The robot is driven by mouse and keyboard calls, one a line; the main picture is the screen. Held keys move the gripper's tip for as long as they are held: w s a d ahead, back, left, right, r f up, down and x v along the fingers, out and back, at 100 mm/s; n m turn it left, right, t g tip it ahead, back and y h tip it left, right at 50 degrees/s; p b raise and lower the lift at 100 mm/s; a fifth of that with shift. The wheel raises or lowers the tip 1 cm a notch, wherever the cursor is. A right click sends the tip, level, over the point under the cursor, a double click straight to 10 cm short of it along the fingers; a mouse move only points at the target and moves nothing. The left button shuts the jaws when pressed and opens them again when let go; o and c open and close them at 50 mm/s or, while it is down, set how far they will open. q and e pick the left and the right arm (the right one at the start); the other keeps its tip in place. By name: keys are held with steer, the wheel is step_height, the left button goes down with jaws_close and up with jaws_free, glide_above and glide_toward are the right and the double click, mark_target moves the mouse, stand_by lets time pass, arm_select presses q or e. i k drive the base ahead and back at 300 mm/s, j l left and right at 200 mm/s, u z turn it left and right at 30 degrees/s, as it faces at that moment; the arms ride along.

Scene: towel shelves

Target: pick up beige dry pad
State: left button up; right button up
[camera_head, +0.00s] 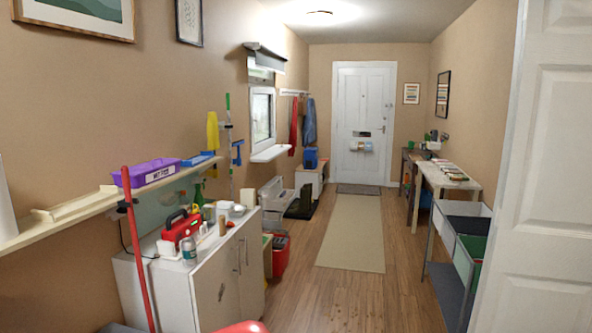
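I cannot pick out the beige dry pad with certainty at this distance. Several small flat items, some pale, lie on the light table (464,184) along the right wall, too small to tell apart. Neither of my grippers is in view.
A wall shelf (92,207) at the left holds a purple bin (147,173). A red toolbox (181,226) and bottles crowd the cabinet top. A red pole (136,260) leans in front. A bin rack (462,220) stands right. The beige runner (352,234) is clear.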

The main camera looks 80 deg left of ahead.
mark_target(59, 213)
steer(key=u, duration=3.6)
